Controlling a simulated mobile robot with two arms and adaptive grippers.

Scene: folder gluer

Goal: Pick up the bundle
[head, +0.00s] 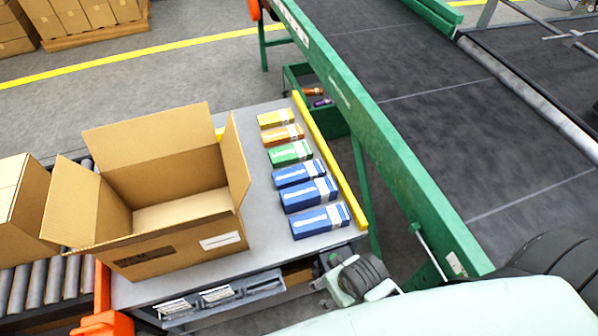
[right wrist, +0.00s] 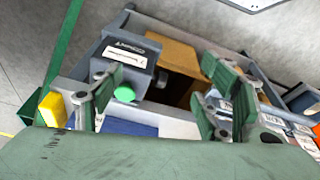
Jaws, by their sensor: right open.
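Several flat carton bundles with white bands lie in a row on the grey table: a yellow one (head: 275,118), an orange one (head: 283,135), a green one (head: 290,153) and three blue ones (head: 300,173), (head: 308,194), (head: 320,221). I cannot tell which one the task means. My right gripper (head: 330,276) is open and empty, beyond the table's near edge and a little below the nearest blue bundle in the picture. Its spread green-padded fingers also show in the right wrist view (right wrist: 160,95). My left gripper is not in view.
A large open carton (head: 180,248) stands on the table left of the bundles. A yellow rail (head: 330,160) and a green conveyor frame (head: 400,150) run along the right. The right wrist view shows a grey device with a green button (right wrist: 124,93).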

